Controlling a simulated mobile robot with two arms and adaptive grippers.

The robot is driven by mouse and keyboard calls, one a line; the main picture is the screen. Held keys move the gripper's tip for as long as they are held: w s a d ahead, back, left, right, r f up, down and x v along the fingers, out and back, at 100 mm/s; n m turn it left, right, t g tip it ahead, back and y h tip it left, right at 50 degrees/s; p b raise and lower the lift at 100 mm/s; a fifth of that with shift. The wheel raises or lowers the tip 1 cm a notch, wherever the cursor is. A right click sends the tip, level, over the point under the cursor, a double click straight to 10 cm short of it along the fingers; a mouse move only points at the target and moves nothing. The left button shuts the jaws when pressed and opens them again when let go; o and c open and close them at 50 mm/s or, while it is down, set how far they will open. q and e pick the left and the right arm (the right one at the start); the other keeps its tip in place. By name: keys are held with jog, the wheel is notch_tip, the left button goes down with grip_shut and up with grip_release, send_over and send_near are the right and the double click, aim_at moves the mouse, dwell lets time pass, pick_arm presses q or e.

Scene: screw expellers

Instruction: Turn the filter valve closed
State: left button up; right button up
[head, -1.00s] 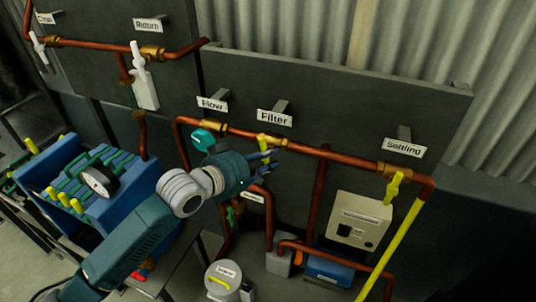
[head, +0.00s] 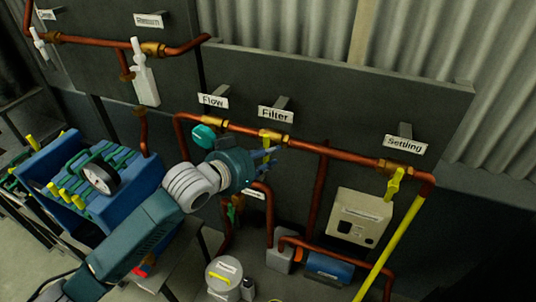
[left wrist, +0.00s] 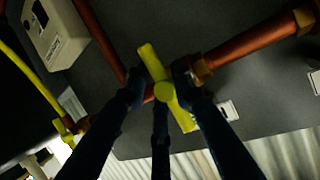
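The filter valve's yellow handle (head: 267,138) sits on the copper pipe just below the "Filter" sign (head: 276,115). My left gripper (head: 268,157) is directly in front of and just below it, partly covering the handle. In the left wrist view the yellow handle (left wrist: 163,88) lies at a slant across the pipe. The left gripper's dark fingers (left wrist: 158,92) are spread around the handle, with gaps visible, and do not look clamped on it. My right gripper is in neither view.
A teal flow valve handle (head: 203,136) is left of the filter valve, near my left wrist. A yellow settling valve handle (head: 394,184) is to the right. A beige box (head: 358,217) hangs below the pipe. A blue press (head: 105,190) stands at left.

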pick_arm(q)
jog(key=shift+o, duration=0.7)
jog(key=v, duration=1.2)
jog(key=shift+w+a, duration=0.1)
jog(key=shift+a, duration=0.05)
